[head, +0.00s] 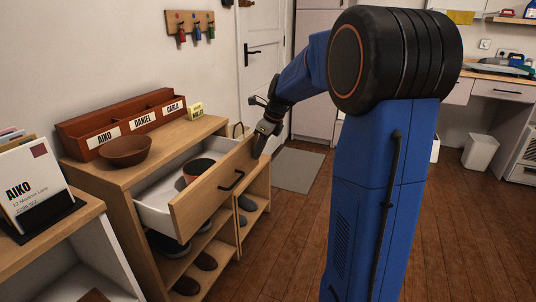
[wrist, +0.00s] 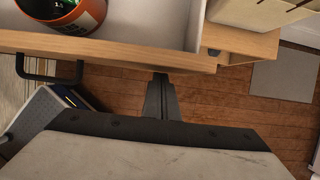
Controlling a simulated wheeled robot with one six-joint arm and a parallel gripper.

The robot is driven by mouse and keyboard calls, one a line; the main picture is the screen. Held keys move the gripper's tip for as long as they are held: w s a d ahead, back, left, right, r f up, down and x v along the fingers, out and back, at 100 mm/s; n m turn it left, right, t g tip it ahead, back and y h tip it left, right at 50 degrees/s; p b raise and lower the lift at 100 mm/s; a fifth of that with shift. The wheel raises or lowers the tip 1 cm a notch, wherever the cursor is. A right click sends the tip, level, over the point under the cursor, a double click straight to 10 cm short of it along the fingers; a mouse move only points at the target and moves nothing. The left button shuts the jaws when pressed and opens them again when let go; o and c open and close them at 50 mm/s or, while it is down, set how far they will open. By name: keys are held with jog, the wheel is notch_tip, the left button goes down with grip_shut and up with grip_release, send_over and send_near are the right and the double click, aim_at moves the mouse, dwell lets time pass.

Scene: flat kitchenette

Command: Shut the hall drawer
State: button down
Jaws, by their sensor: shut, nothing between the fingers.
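The hall drawer (head: 207,193) is pulled out of the wooden hall cabinet (head: 182,138). Its pale wood front carries a black bar handle (head: 232,181), and a round orange and dark object (head: 198,170) sits inside. My gripper (head: 262,144) is shut and empty, at the outer face of the drawer front near its far right end. In the wrist view my gripper (wrist: 160,84) points at the drawer front (wrist: 112,48), its tips at or very close to the wood; I cannot tell if they touch. The handle (wrist: 50,78) is to its left there.
A letter rack (head: 122,124), a brown bowl (head: 125,150) and a yellow box (head: 195,110) stand on the cabinet top. Shoes (head: 205,261) lie on open shelves below the drawer. The wooden floor (head: 470,220) is clear to the right.

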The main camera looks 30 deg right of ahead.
aim_at(222, 142)
jog(key=w+a, duration=0.3)
jog(key=w, duration=0.1)
jog(key=w+a, duration=0.3)
jog(key=w, duration=0.1)
jog(key=w+a, duration=0.3)
jog(key=w, duration=0.1)
jog(key=shift+w, duration=0.1)
jog(key=shift+w+a+r, duration=0.1)
jog(key=shift+w+a, duration=0.05)
jog(key=shift+w, duration=0.15)
jog(key=shift+r, duration=0.1)
